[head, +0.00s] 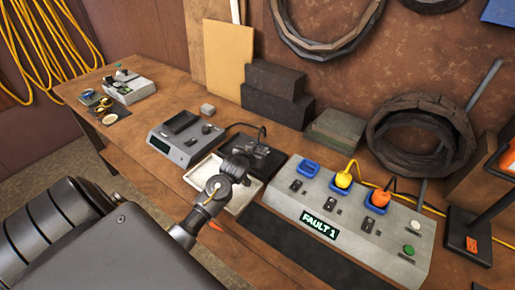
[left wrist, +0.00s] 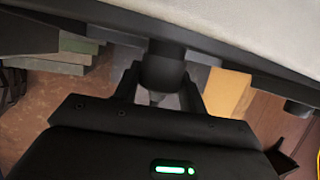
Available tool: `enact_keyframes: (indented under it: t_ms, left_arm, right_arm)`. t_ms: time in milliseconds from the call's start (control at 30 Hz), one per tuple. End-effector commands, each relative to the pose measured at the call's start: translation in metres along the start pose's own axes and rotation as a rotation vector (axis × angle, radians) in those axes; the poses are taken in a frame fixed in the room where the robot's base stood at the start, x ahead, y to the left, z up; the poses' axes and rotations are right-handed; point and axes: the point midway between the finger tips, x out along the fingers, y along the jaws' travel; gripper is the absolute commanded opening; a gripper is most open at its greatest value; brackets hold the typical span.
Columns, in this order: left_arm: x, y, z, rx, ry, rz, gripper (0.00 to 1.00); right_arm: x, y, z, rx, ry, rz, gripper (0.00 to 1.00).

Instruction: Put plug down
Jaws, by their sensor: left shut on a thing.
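My left gripper (head: 235,167) is over the pale tray (head: 250,191) in the head view and looks small and dark. In the left wrist view, its two fingers (left wrist: 162,92) are shut on a dark cylindrical thing, the plug (left wrist: 164,66). The plug is close to a dark edge with a pale surface beyond; I cannot tell whether it touches. In the head view the plug cannot be made out from the gripper. A yellow plug (head: 344,180) and an orange plug (head: 379,198) sit in blue sockets on the grey panel (head: 400,244). My right gripper is not in view.
The panel reads FAULT 1, and its leftmost blue socket (head: 308,168) is empty. Dark blocks (head: 275,90) stand by the wall. Bare bench lies at front left.

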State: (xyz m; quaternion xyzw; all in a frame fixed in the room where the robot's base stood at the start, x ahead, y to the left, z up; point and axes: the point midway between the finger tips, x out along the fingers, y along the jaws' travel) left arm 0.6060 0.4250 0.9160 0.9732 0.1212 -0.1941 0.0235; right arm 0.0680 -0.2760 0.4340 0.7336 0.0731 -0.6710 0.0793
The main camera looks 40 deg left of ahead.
Motion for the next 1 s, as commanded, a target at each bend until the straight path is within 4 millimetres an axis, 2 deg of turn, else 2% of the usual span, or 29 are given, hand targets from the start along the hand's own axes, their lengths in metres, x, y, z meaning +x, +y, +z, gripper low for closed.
enact_keyframes:
  t_ms: [233,700,733,900,1000]
  left_arm:
    - [0.0,0.0,0.001,0.0,0.001,0.0,0.17]
    - [0.005,0.001,0.017,0.001,-0.008,0.001,0.17]
    - [0.005,0.001,0.018,0.001,-0.011,0.001,0.43]
    - [0.005,0.002,0.02,0.002,-0.015,0.003,0.63]
    - [0.005,0.003,0.021,0.002,-0.016,0.005,0.63]
  right_arm:
    - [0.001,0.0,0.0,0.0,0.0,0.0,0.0]
    - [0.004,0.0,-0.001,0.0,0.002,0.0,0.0]
    - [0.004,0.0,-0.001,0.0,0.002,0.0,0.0]
    - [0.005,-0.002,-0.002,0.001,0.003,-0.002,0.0]
    - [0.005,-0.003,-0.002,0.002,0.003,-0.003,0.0]
